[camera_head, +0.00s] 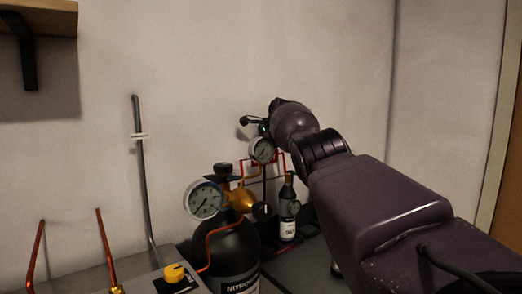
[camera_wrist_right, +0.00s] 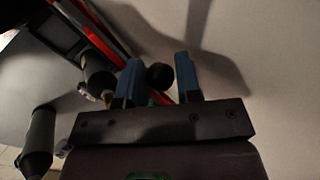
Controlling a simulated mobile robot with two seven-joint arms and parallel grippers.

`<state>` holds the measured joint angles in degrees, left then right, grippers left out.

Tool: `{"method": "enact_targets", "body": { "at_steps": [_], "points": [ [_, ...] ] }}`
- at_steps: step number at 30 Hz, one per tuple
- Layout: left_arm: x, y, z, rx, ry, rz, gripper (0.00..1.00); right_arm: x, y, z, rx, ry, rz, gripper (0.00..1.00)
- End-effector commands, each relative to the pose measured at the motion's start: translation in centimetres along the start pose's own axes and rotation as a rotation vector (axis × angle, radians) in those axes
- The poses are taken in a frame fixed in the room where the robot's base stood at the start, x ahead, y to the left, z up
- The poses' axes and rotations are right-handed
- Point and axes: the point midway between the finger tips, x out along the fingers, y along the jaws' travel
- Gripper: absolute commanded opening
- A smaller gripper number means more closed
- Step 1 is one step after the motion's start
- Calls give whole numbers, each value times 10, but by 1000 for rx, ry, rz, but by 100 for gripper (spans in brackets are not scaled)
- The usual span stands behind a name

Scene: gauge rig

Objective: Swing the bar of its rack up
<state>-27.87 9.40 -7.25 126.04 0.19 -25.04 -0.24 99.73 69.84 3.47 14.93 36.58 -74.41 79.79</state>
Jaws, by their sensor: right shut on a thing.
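The red rack (camera_head: 283,154) stands against the wall behind the gauges, partly hidden by my right arm. My right gripper (camera_wrist_right: 159,78) is at the rack's upper part; in the head view its fingers are mostly hidden behind my wrist. In the right wrist view its two blue fingers are on either side of a dark round-ended piece (camera_wrist_right: 160,76), which looks like the end of the bar. A small dark knobbed end (camera_head: 245,120) sticks out left of my wrist. A red strip (camera_wrist_right: 108,44) runs behind the fingers. My left gripper is not in view.
A black nitrogen cylinder (camera_head: 236,250) with a brass valve and gauge (camera_head: 204,199) stands in front of the rack. A second gauge (camera_head: 262,150) and a dark labelled bottle (camera_head: 287,222) are close below my wrist. The wall above is clear, with a shelf (camera_head: 40,17) at the upper left.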

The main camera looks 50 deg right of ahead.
Motion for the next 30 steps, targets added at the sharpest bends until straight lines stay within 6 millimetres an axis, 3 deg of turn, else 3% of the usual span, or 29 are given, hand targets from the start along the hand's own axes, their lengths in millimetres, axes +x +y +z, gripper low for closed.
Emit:
{"method": "enact_targets", "body": {
  "at_steps": [14,15,18,30],
  "points": [
    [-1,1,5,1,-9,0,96,1,0,0,1,1,5,0],
    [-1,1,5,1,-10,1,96,1,0,0,1,1,5,33],
    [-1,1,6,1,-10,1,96,1,0,0,0,1,5,49],
    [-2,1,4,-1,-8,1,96,-2,-1,0,0,-2,-3,52]
  ]
}}
